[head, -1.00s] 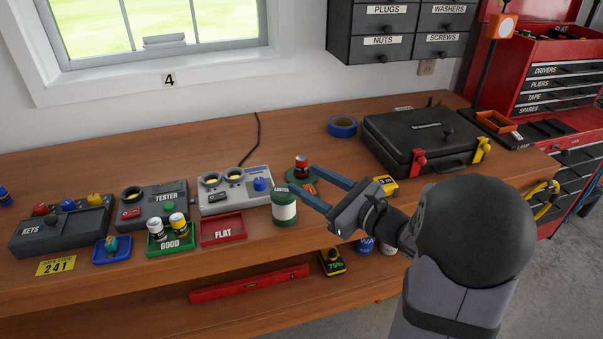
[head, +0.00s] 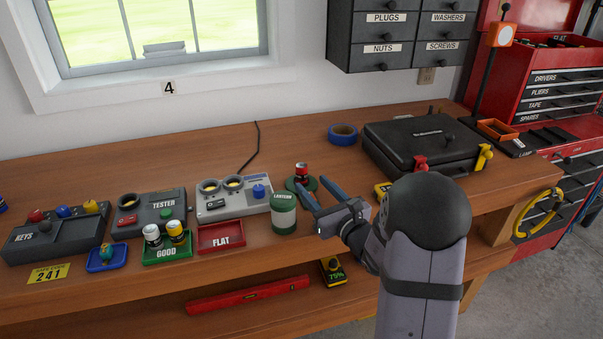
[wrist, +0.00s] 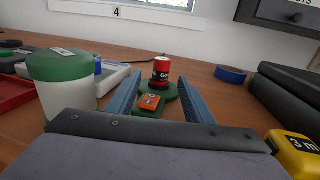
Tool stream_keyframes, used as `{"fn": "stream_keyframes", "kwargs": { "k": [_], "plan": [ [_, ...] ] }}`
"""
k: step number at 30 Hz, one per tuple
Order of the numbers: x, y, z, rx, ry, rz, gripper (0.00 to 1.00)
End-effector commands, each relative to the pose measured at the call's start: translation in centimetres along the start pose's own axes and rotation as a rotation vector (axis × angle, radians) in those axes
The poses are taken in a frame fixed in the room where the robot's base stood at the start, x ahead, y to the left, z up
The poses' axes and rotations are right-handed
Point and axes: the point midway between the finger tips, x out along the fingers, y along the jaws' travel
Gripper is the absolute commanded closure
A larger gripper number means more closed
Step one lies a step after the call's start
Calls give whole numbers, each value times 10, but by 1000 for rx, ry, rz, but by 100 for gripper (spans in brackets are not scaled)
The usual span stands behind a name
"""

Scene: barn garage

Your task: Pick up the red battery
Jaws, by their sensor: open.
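The red battery (head: 301,171) stands upright on a round dark green base (head: 291,184) behind the lantern. It also shows in the wrist view (wrist: 161,70), red with a black label band, beyond the fingertips and between them. A small orange piece (wrist: 150,102) lies on green in front of it. My gripper (head: 315,186) is open and empty, its two blue fingers reaching toward the battery from the front right. In the wrist view the fingers of my gripper (wrist: 158,88) frame the battery, with no contact visible.
The green and white lantern (head: 284,214) stands close left of my fingers. The GOOD tray (head: 167,257) holds two batteries; the FLAT tray (head: 221,238) is empty. A black case (head: 420,142), blue tape (head: 342,134) and a yellow tape measure (wrist: 293,152) are to the right.

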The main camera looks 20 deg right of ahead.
Motion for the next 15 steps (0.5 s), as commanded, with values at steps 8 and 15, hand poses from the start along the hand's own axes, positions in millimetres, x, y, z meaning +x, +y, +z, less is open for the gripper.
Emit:
{"fn": "stream_keyframes", "kwargs": {
  "k": [8, 15],
  "plan": [
    [15, 0, 4, 0, 0, 3, 53],
    [44, -2, 5, -1, 0, 3, 53]
  ]
}}
